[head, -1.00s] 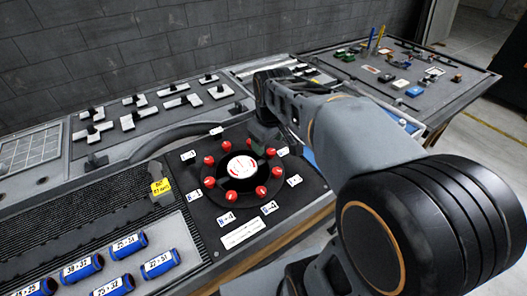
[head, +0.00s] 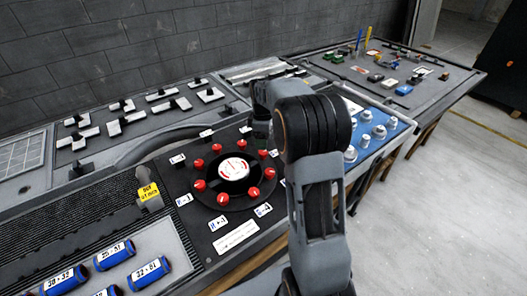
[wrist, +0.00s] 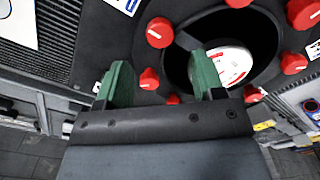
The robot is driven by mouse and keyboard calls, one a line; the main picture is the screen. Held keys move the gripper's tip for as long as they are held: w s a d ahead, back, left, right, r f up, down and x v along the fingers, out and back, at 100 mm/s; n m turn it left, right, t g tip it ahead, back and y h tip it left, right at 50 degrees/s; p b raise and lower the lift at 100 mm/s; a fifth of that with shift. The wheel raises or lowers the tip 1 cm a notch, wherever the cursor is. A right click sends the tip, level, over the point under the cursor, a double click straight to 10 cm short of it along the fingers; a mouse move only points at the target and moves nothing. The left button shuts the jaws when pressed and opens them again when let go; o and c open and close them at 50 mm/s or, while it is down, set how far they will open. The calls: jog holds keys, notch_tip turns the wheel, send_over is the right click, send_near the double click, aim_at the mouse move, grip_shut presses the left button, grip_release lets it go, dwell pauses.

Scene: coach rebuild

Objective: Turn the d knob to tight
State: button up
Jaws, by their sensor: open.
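Several red knobs (head: 221,197) ring a round black dial with a white centre plate (head: 233,168) on a dark panel. The small label cards around the ring are too small to read surely, so I cannot tell which knob is d. My gripper (wrist: 160,78) is open, with its two green fingers apart. In the wrist view one red knob (wrist: 149,79) shows between the fingers, closer to the left one; I see no contact. In the head view my gripper (head: 259,133) is over the far right side of the ring, its fingertips hard to see.
Blue cylinders (head: 115,254) lie at the lower left, near a yellow tag (head: 148,192). A blue panel with pale knobs (head: 379,131) is right of my arm. Switch blocks (head: 170,105) stand behind the dial, and another table (head: 440,80) at the far right.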

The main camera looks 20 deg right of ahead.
aim_at(263, 152)
jog(key=shift+f, duration=3.2)
jog(key=shift+c, duration=0.4)
jog(key=c, duration=0.8)
jog(key=shift+c, duration=0.2)
